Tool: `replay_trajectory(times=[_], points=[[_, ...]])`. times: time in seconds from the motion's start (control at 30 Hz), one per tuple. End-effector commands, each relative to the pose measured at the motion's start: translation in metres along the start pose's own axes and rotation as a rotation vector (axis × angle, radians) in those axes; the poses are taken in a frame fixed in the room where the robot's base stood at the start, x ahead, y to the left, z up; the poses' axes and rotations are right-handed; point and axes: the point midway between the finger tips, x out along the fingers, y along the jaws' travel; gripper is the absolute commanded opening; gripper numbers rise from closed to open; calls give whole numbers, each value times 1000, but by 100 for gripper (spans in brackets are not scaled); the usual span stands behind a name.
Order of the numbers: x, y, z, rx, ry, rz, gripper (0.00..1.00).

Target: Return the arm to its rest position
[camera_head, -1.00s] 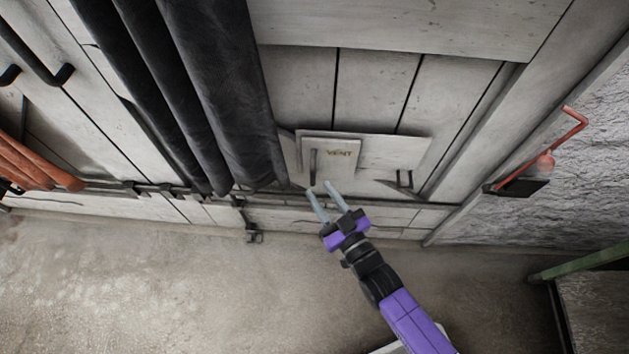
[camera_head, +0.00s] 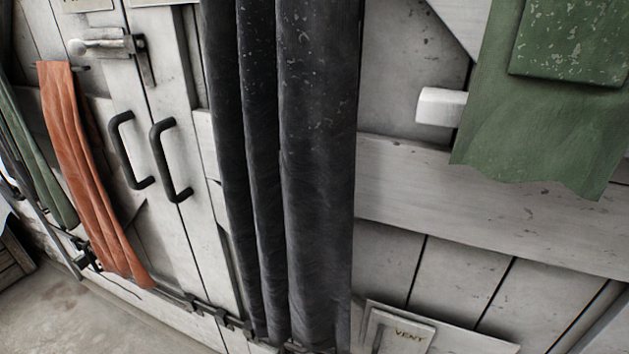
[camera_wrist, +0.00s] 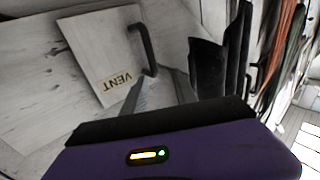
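My gripper (camera_wrist: 160,82) shows in the wrist view, with its purple body across the bottom. Its two grey fingers stand apart with nothing between them, so it is open. A pale panel (camera_wrist: 90,45) labelled VENT, with a dark handle (camera_wrist: 142,48), lies beyond the fingers. I cannot tell how far the fingertips are from it. The vent panel also shows at the bottom of the head view (camera_head: 402,333), partly cut off. My arm and gripper are out of the head view.
Dark hanging cloths (camera_head: 318,170) run down the middle of the head view. An orange cloth (camera_head: 85,170) and double doors with black handles (camera_head: 165,160) are at the left. A green cloth (camera_head: 535,125) hangs upper right. Bare floor (camera_head: 100,325) shows lower left.

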Motion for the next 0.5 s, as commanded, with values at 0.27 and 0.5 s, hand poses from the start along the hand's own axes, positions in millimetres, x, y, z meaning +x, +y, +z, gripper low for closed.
replay_trajectory(times=[0.27, 0.5], points=[[-85, 4, -66, -27, -28, 11, 34], [-168, 6, -130, -27, -96, 46, 34]])
